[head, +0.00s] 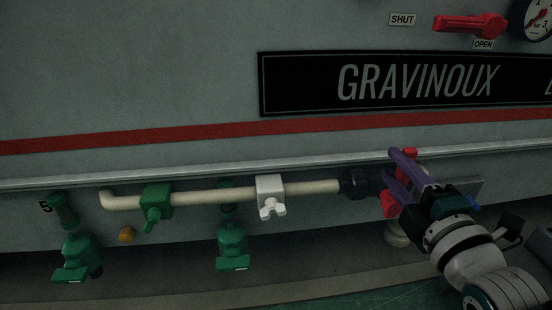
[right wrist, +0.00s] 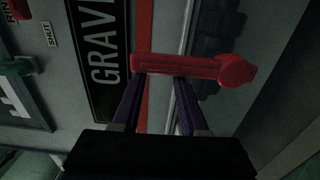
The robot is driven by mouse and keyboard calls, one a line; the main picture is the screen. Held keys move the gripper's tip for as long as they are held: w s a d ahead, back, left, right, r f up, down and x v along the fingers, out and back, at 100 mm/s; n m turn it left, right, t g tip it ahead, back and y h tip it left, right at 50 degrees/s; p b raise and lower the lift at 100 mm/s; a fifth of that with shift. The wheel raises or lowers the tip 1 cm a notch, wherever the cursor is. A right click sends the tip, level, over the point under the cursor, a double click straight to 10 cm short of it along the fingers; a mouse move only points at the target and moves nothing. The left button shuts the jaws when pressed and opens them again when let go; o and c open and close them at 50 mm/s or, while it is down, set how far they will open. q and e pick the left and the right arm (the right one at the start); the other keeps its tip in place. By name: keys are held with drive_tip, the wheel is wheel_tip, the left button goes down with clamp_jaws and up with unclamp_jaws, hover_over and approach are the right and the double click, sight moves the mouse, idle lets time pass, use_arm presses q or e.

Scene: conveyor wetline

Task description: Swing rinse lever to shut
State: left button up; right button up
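A red lever (head: 470,24) is on the wall at top right in the head view. It lies roughly level, with a SHUT label (head: 402,19) to its left and an OPEN label (head: 483,44) below it. A label cut to "RIN" (right wrist: 9,12) shows beside it in the right wrist view. My right gripper (head: 397,175) is far below, at the pipe's right end. Its purple fingers are apart. A second red lever (right wrist: 190,68) crosses in front of both fingertips in the right wrist view; I cannot tell whether they touch. My left gripper is not in view.
A cream pipe (head: 220,197) with a green clamp (head: 155,200) and a white clamp (head: 270,195) runs along the wall. Green valves (head: 232,245) hang below it. A metal rail (head: 200,178) runs above.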

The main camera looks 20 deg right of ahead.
drive_tip(key=shift+s+d+f, duration=0.1)
drive_tip(key=shift+d+f, duration=0.15)
drive_tip(key=shift+d, duration=0.05)
